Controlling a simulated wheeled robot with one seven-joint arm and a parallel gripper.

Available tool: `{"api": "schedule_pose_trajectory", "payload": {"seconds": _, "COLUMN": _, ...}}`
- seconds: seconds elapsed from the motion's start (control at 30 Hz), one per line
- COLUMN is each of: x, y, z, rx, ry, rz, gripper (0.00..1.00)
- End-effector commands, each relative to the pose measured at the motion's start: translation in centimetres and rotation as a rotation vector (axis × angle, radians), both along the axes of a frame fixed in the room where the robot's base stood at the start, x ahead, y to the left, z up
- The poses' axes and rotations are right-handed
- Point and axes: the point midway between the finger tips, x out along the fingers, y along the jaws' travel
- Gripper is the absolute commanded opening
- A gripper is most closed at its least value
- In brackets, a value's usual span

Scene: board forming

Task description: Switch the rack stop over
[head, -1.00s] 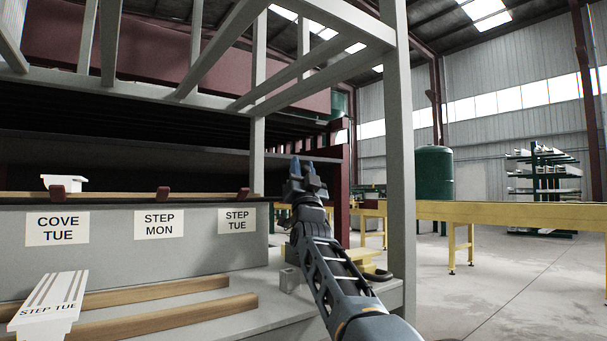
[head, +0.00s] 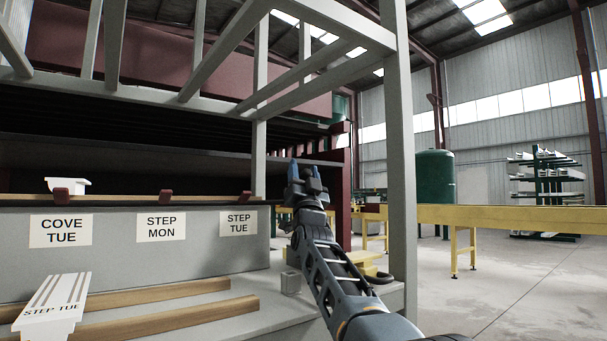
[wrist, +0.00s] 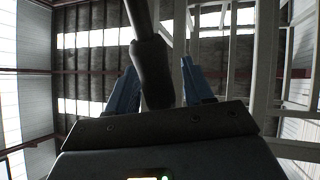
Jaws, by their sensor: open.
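My gripper (head: 306,173) points up, its blue fingers open, in front of the rack's right part. In the wrist view my gripper (wrist: 157,88) has its fingers apart, with a dark rod with a thick rounded end (wrist: 153,72) showing between them; I cannot tell whether they touch it. Dark red blocks sit along the wooden shelf edge: a left block (head: 62,195), a middle block (head: 166,196) and a right block (head: 245,197). I cannot tell which part is the rack stop.
Labels on the grey panel read COVE TUE (head: 61,231), STEP MON (head: 161,227) and STEP TUE (head: 239,222). A white STEP TUE piece (head: 55,300) lies at lower left by wooden strips (head: 150,318). A grey post (head: 401,150) stands right of my gripper. Open floor (head: 540,290) lies beyond.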

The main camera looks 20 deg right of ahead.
Motion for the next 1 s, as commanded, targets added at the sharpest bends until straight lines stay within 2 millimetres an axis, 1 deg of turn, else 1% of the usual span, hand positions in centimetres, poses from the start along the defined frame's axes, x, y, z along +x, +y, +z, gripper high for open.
{"api": "schedule_pose_trajectory", "payload": {"seconds": 0.17, "x": -0.2, "y": 0.0, "z": -0.2, "rx": 0.0, "ry": -0.001, "rz": 0.0, "gripper": 0.52}}
{"api": "schedule_pose_trajectory", "payload": {"seconds": 0.37, "x": -1.3, "y": 0.3, "z": -1.6, "rx": 0.0, "ry": 0.001, "rz": 0.0, "gripper": 0.52}}
{"api": "schedule_pose_trajectory", "payload": {"seconds": 0.47, "x": -2.2, "y": 0.4, "z": -2.5, "rx": 0.0, "ry": 0.0, "rz": 0.0, "gripper": 0.52}}
{"api": "schedule_pose_trajectory", "payload": {"seconds": 0.77, "x": -5.5, "y": 1.1, "z": -2.3, "rx": 0.001, "ry": 0.0, "rz": 0.001, "gripper": 0.52}}
{"api": "schedule_pose_trajectory", "payload": {"seconds": 1.0, "x": -8.8, "y": 1.7, "z": -2.3, "rx": 0.001, "ry": 0.0, "rz": 0.002, "gripper": 0.52}}
